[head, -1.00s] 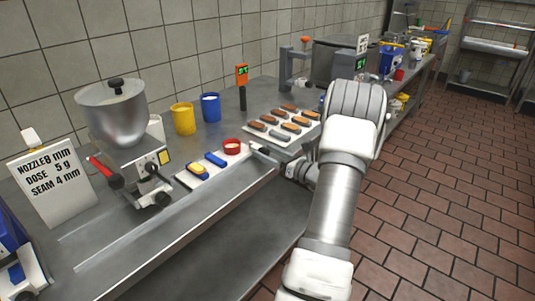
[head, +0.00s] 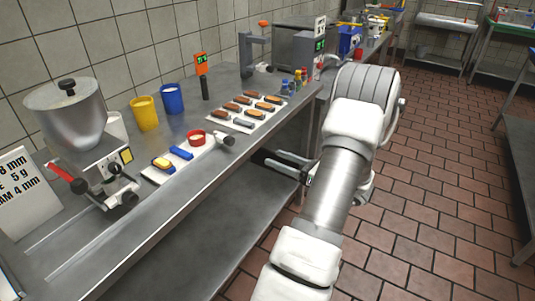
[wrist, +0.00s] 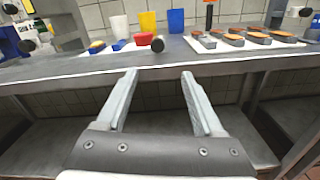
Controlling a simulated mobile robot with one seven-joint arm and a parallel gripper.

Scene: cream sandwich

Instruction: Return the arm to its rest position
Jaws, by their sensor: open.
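My gripper (head: 283,163) is off the front edge of the steel counter (head: 150,219), beside the arm. It also shows in the wrist view (wrist: 160,74), where its two fingers stand apart with nothing between them. The fingers point toward the counter's front edge and the dark space under it. My arm (head: 339,181) fills the right middle of the head view, over the tiled floor.
On the counter stand a steel hopper machine (head: 68,118), yellow cup (head: 144,114), blue cup (head: 172,98), a white tray with a red ring (head: 196,138), and a tray of biscuits (head: 271,100). The floor (head: 450,170) to the right is clear.

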